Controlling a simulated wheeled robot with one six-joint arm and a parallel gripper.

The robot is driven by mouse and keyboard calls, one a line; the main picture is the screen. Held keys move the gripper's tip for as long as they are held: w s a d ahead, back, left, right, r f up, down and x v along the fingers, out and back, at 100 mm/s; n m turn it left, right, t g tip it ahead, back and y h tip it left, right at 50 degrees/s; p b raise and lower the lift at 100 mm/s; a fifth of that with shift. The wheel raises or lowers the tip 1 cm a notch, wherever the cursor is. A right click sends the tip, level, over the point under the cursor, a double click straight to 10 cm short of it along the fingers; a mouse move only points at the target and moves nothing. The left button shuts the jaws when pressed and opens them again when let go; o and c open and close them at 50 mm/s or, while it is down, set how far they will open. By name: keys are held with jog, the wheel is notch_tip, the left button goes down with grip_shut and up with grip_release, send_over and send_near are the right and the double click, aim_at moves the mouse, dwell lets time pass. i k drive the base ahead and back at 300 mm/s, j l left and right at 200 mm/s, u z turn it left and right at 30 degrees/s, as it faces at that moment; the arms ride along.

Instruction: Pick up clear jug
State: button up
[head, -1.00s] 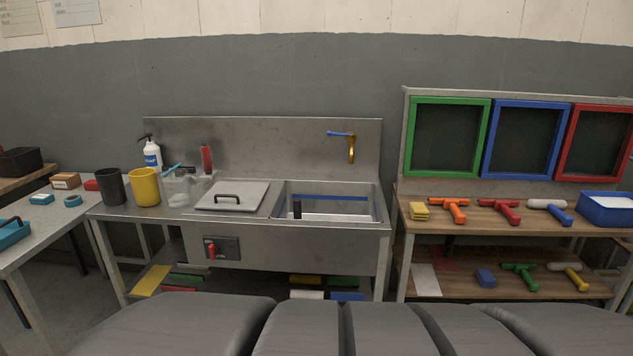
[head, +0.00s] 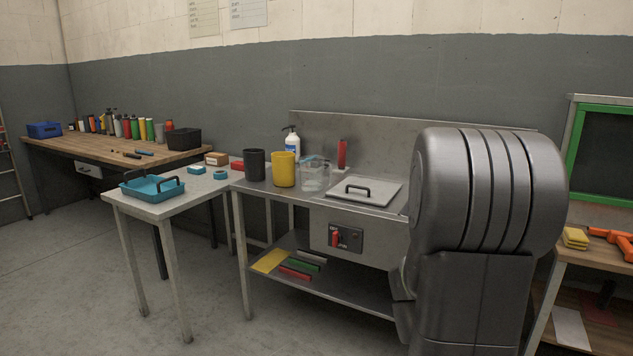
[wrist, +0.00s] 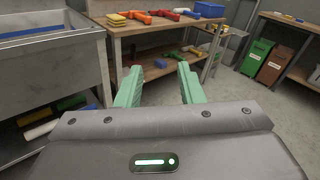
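The clear jug (head: 314,178) stands on the steel sink counter in the head view, right of a yellow cup (head: 284,169) and left of a grey lid with a black handle (head: 363,190). A light-blue item shows at its top; I cannot tell whether it is in or behind the jug. In the wrist view, my gripper (wrist: 160,82) has two green fingers spread apart with nothing between them. It points toward a wooden workbench (wrist: 135,28), away from the jug, which is not in that view. My gripper is not visible in the head view.
A dark cup (head: 254,165), a white spray bottle (head: 292,141) and a red cylinder (head: 342,153) stand near the jug. A metal table (head: 165,207) with a teal tray adjoins on the left. My arm hides the sink. Open floor lies at front left.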

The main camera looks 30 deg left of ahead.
aim_at(311, 167)
jog(key=i+j+u, duration=0.1)
jog(key=u, duration=0.3)
jog(key=i+u, duration=0.2)
jog(key=u, duration=0.25)
jog(key=i+u, duration=0.2)
jog(key=u, duration=0.2)
jog(key=i+l+u, duration=0.25)
jog(key=i+l, duration=0.2)
jog(key=i, duration=0.35)
jog(key=i+l+u, duration=0.2)
jog(key=i+l, duration=0.4)
jog(key=i, duration=0.15)
